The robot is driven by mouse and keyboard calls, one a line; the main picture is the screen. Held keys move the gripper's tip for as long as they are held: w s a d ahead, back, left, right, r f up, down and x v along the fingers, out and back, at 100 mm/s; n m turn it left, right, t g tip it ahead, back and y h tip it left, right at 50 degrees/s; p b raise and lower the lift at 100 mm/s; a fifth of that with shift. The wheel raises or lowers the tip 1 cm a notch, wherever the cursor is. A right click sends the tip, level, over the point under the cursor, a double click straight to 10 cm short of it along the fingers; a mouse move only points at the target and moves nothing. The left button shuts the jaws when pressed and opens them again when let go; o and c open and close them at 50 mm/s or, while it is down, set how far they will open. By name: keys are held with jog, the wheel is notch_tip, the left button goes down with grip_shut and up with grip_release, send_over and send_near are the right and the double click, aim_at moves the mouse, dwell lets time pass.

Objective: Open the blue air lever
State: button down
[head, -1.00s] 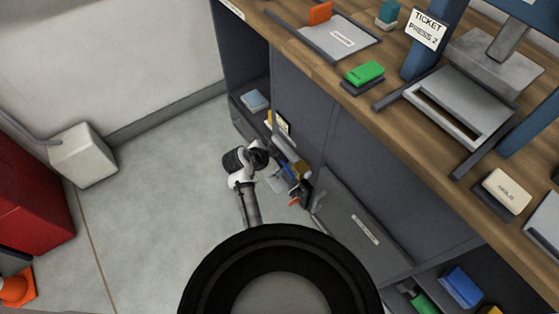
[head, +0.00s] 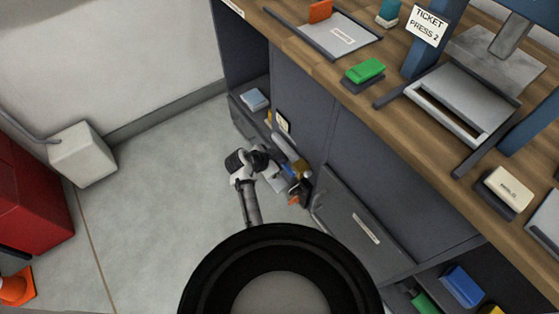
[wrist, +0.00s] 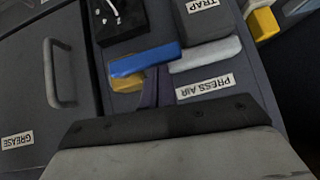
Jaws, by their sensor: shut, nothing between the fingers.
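The blue lever (wrist: 145,62) is a flat bar near the middle of the wrist view, above the upside-down PRESS AIR label (wrist: 205,87). My gripper (wrist: 151,88) points at it from below, with dark narrow fingers shut and empty. The fingertips are at or very close to the bar's lower edge; I cannot tell whether they touch. A yellow piece (wrist: 128,80) shows behind the bar's left part. A pale grey bar (wrist: 205,55) lies just to its right. In the head view, a small blue patch (head: 288,171) shows among parts beside my arm, partly hidden.
A drawer marked GREASE with a looped handle (wrist: 62,72) is left in the wrist view. A grey TRAP box (wrist: 208,20) and a black gauge block (wrist: 118,20) stand above the lever. The wooden counter (head: 330,75) overhangs the cabinet. Floor (head: 150,190) left of my arm is clear.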

jog(key=shift+w+a+f+b, duration=0.1)
jog(key=shift+f+b, duration=0.2)
jog(key=shift+f, duration=0.25)
